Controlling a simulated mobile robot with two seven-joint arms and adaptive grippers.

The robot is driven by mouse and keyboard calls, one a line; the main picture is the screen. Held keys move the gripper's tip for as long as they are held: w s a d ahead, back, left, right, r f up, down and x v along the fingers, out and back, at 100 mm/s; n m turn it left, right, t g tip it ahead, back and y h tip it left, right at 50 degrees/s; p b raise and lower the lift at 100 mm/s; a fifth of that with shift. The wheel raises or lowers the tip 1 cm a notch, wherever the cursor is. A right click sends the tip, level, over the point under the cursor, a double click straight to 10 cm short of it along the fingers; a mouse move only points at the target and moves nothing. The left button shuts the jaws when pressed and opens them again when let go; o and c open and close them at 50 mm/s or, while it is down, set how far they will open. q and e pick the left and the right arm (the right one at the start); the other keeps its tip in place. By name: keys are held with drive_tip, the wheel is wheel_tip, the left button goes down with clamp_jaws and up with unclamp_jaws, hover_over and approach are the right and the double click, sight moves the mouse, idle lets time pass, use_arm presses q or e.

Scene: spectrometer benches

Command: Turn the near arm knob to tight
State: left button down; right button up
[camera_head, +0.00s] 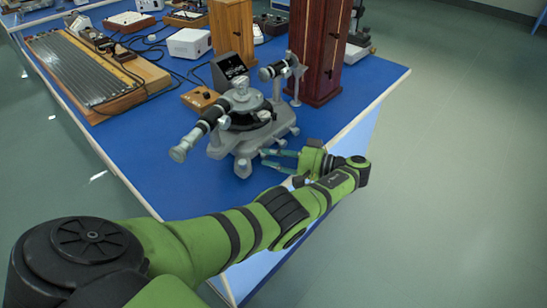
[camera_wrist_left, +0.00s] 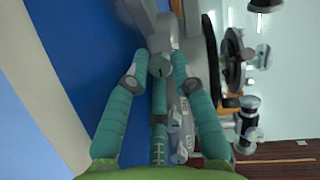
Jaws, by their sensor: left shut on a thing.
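The grey spectrometer (camera_head: 250,138) stands on the blue bench, its telescope tube (camera_head: 203,127) pointing to the near left. My left gripper (camera_head: 268,158) reaches in low from the right at the spectrometer's base. In the left wrist view, the teal fingers of my left gripper (camera_wrist_left: 161,62) are closed around a small grey round knob (camera_wrist_left: 160,66) with a dark slot mark, which I take to be the near arm knob. In the head view the fingers hide this knob. My right gripper is in neither view.
The bench top (camera_head: 190,195) is clear in front of the spectrometer. A dark red wooden cabinet (camera_head: 318,50) stands behind it. A small wooden box (camera_head: 199,99) and a black meter (camera_head: 229,71) stand close behind. The bench edge (camera_head: 352,123) runs near my left wrist.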

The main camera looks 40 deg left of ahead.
use_arm(q)
drive_tip(key=shift+w+a+r, duration=0.1)
drive_tip(key=shift+w+r, duration=0.05)
drive_tip(key=shift+r, duration=0.1)
drive_tip(key=c, duration=1.1)
unclamp_jaws()
drive_tip(key=shift+f, duration=0.1)
drive_tip(key=shift+d+r, duration=0.25)
drive_tip(key=shift+r, duration=0.25)
wheel_tip(320, 180, up, 9)
drive_tip(key=shift+a, duration=0.25)
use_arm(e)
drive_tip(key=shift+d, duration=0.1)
use_arm(q)
drive_tip(key=shift+d, duration=0.15)
